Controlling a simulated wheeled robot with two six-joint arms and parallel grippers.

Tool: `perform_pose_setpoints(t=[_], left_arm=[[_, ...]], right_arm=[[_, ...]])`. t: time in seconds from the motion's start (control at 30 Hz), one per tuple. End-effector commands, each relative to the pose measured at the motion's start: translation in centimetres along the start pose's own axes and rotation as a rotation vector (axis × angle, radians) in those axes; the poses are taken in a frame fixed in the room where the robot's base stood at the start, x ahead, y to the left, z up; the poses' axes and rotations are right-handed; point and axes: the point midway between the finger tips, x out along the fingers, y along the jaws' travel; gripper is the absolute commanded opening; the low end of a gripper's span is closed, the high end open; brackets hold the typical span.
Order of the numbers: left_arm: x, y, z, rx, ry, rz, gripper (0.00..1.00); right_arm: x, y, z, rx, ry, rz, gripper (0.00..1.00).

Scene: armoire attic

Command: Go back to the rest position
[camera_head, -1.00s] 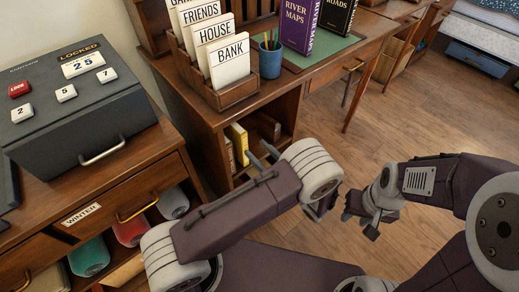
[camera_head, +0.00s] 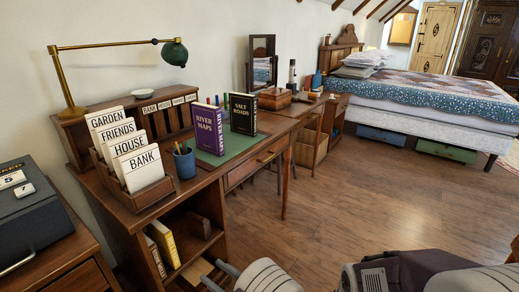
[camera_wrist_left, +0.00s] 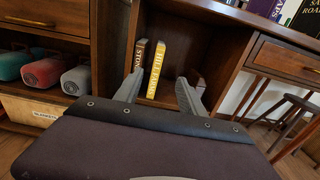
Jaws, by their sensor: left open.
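My left gripper (camera_head: 212,276) shows at the bottom of the head view, in front of the desk's open shelf. In the left wrist view its two grey fingers (camera_wrist_left: 160,94) are spread apart with nothing between them. They point toward the shelf, where a yellow book (camera_wrist_left: 157,70) and a brown book (camera_wrist_left: 138,68) stand upright beyond the fingertips. My right arm (camera_head: 400,272) shows only in part at the bottom right of the head view. Its gripper is out of the frame.
The wooden desk (camera_head: 165,212) holds labelled cards (camera_head: 130,155), a blue pencil cup (camera_head: 185,162), a purple book (camera_head: 208,130), a black book (camera_head: 243,114) and a lamp (camera_head: 174,52). A dark lockbox (camera_head: 30,225) is at left. The wooden floor (camera_head: 350,190) to the right is clear.

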Motion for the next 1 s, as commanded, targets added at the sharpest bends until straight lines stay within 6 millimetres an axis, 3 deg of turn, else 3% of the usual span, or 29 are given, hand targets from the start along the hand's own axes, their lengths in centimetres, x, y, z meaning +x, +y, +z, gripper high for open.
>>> perform_pose_setpoints(t=[0.17,0.37,0.47,0.57,0.67,0.77,0.83,0.9,1.0], left_arm=[[2.9,0.9,1.7,-0.057,0.010,0.090,0.47],[6.3,2.7,5.2,-0.149,0.020,0.208,0.47],[8.2,5.3,7.1,-0.200,0.035,0.311,0.47],[9.7,9.0,8.4,-0.265,0.082,0.450,0.47],[10.4,14.0,8.8,-0.363,0.172,0.631,0.47],[9.3,19.3,7.9,-0.512,0.303,0.845,0.47],[7.2,22.2,6.6,-0.654,0.413,1.003,0.47],[4.4,23.9,4.9,-0.827,0.527,1.156,0.47],[0.2,23.5,2.6,-1.105,0.678,1.345,0.47]], right_arm=[[0.0,0.0,0.0,0.000,0.000,0.000,0.36],[0.0,0.0,0.0,0.000,0.000,0.000,0.36],[0.0,0.0,0.0,0.000,0.000,0.000,0.36],[0.0,0.0,0.0,0.000,0.000,0.000,0.36],[0.0,0.0,0.0,0.000,0.000,0.000,0.36],[0.0,0.0,0.0,0.000,0.000,0.000,0.36],[0.0,0.0,0.0,0.000,0.000,0.000,0.36],[0.0,0.0,0.0,0.000,0.000,0.000,0.36],[0.0,0.0,0.0,0.000,0.000,0.000,0.36]])
